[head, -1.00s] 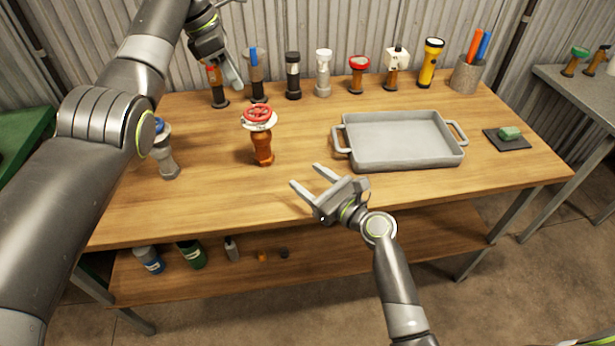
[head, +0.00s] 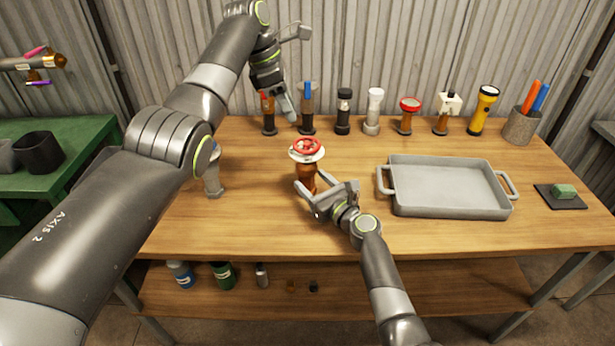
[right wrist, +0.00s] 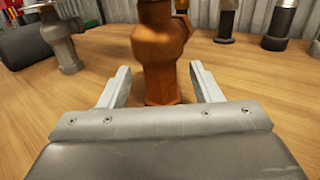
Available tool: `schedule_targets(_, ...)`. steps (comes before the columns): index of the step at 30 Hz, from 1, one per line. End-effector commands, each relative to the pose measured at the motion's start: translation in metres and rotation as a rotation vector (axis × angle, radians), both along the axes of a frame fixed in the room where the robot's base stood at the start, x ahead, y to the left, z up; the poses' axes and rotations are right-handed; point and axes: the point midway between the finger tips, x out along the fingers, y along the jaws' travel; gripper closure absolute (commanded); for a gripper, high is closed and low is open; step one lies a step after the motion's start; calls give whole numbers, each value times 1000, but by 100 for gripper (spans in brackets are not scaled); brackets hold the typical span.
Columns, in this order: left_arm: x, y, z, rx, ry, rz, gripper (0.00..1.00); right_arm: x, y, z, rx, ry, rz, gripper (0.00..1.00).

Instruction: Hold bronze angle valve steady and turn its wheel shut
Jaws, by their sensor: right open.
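The bronze angle valve (head: 307,176) stands upright on the wooden table, with a red wheel (head: 306,146) on top above a pale disc. Its orange-brown body (right wrist: 160,62) also shows in the right wrist view, between my right gripper's fingers (right wrist: 160,84). My right gripper (head: 309,180) is open around the lower body, with a visible gap on each side. My left gripper (head: 289,107) hangs above the table, behind and slightly left of the valve, away from the wheel. It is seen edge-on, so its opening is unclear.
A grey tray (head: 448,210) lies to the right of the valve. Several fittings and a yellow torch (head: 484,110) line the back edge, with a pen cup (head: 520,125) at their right. A grey fitting (head: 214,175) stands left, partly behind my left arm. The table's front strip is clear.

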Motion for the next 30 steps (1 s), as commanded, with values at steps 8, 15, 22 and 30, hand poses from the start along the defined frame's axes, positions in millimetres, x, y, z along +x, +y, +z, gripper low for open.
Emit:
schedule_targets(8, 0, 0, 0, 0, 0, 0, 64, 20, 14, 0, 1, 0, 1, 42)
schedule_targets(15, 0, 0, 0, 0, 0, 0, 64, 25, 17, 0, 0, 0, -1, 42)
schedule_targets(22, 0, 0, 0, 0, 0, 0, 64, 25, 17, 0, 0, 0, -1, 44)
schedule_targets(30, 0, 0, 0, 0, 0, 0, 64, 25, 17, 0, 0, 0, -1, 80)
